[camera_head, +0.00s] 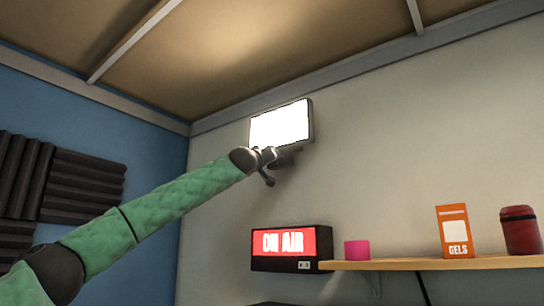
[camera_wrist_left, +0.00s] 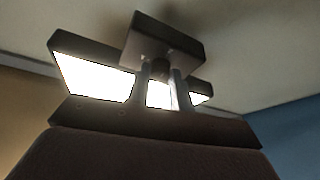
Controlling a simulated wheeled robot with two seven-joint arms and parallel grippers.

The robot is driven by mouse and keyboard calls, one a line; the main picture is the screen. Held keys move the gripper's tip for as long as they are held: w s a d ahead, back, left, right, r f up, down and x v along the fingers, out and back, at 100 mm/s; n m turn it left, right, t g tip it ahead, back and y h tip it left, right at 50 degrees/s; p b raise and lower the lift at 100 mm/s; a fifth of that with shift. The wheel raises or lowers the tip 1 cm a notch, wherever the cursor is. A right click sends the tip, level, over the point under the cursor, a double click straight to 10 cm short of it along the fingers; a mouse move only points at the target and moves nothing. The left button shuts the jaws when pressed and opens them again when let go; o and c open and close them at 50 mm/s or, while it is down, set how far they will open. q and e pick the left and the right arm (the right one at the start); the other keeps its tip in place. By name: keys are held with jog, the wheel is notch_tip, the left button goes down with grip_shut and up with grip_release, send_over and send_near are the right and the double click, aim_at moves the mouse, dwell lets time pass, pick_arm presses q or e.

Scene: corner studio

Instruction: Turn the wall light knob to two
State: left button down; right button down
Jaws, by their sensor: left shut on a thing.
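The wall light (camera_head: 281,124) is mounted high on the pale wall, its white panel lit. Under it is a dark box (camera_head: 287,158), which also shows at the top of the left wrist view (camera_wrist_left: 165,38). A small dark knob (camera_wrist_left: 160,68) is on the box's near side. My left gripper (camera_head: 268,160) reaches up to the box from the left. In the left wrist view its two grey fingers (camera_wrist_left: 160,76) are on either side of the knob and shut on it. Any marks on the knob cannot be read. My right gripper is not in view.
A lit red ON AIR sign (camera_head: 290,247) is below the light. Dark foam panels (camera_head: 70,190) cover part of the blue wall.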

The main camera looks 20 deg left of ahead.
pick_arm(q)
jog(key=shift+f, duration=0.15)
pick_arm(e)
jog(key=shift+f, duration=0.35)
pick_arm(q)
jog(key=c, duration=1.3)
grip_release()
jog(key=shift+w, duration=0.1)
jog(key=shift+o, duration=0.2)
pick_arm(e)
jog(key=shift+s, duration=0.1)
pick_arm(q)
jog(key=b+v, duration=0.3)
jog(key=v, duration=0.4)
jog(key=shift+s+b, duration=0.35)
jog(key=shift+s, duration=0.05)
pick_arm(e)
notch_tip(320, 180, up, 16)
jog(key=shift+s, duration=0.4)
pick_arm(q)
jog(key=shift+a+f, duration=0.1)
jog(key=shift+a, duration=0.05)
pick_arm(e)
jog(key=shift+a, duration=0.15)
